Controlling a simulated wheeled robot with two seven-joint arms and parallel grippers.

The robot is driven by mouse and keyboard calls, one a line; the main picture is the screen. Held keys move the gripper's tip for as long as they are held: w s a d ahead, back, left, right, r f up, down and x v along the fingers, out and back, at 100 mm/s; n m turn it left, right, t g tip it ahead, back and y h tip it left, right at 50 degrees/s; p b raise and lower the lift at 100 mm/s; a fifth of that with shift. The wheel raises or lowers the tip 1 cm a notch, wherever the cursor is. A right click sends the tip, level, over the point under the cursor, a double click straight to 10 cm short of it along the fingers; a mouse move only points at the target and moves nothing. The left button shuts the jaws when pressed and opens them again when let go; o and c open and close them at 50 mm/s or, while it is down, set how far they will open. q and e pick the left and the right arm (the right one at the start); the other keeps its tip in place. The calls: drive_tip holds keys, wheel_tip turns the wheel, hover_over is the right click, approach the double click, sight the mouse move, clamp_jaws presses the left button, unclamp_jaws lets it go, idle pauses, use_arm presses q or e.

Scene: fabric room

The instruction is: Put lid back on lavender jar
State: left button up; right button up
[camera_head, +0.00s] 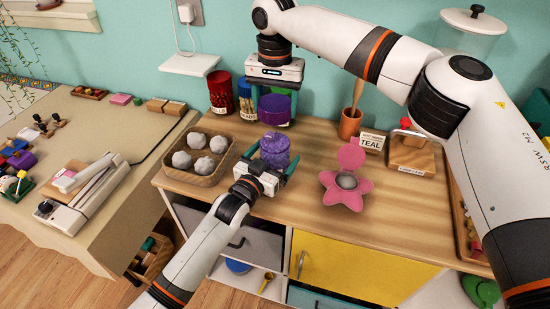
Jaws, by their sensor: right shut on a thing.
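The lavender jar (275,150) is a mottled purple jar standing upright near the front left of the wooden counter. My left gripper (274,161) is low in front of it, with its teal fingers spread on either side of the jar; they look apart from it. My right gripper (277,104) reaches in from above, behind the jar in the picture. It is shut on a plain purple lid (274,108), held above and beyond the jar. Contact between lid and jar cannot be seen.
A wooden tray (163,180) with several grey balls stands left of the jar. Red and blue canisters (221,92) stand behind.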

use_arm(q)
drive_tip(key=shift+w+d, duration=0.2)
drive_tip(key=shift+w, duration=0.15)
drive_tip(key=c, duration=1.5)
use_arm(e)
hover_over(275, 141)
drive_tip(key=shift+f, duration=2.5)
drive_tip(key=shift+f, duration=0.85)
drive_tip(key=shift+f, duration=0.55)
